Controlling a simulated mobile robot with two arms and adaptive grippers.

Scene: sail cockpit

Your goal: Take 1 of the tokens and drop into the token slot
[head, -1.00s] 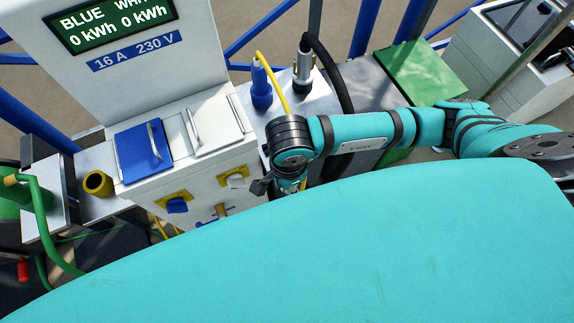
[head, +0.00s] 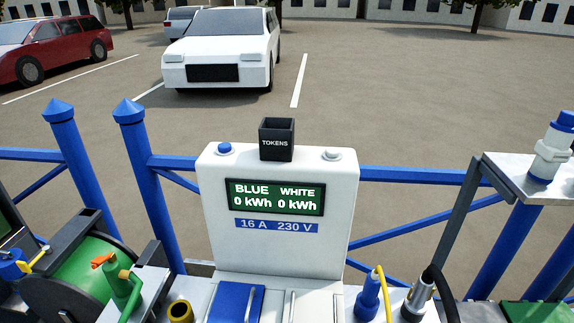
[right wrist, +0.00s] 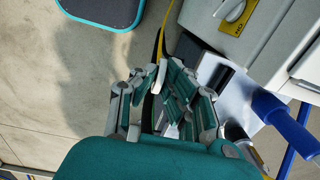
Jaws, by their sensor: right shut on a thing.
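A black open box labelled TOKENS (head: 277,140) stands on top of the white pedestal (head: 330,255) in the head view. Its inside is dark, and I cannot make out tokens in it. I cannot pick out the token slot. My right gripper (right wrist: 161,76) shows only in the right wrist view. Its fingers are closed together on a small thing, mostly hidden between the tips, that I cannot identify. It is beside the white cabinet (right wrist: 285,35), apart from the TOKENS box. My left gripper is out of view.
A blue button (head: 225,148) and a white button (head: 332,154) flank the box. The display (head: 275,197) reads 0 kWh twice. Blue railings (head: 415,174) run behind.

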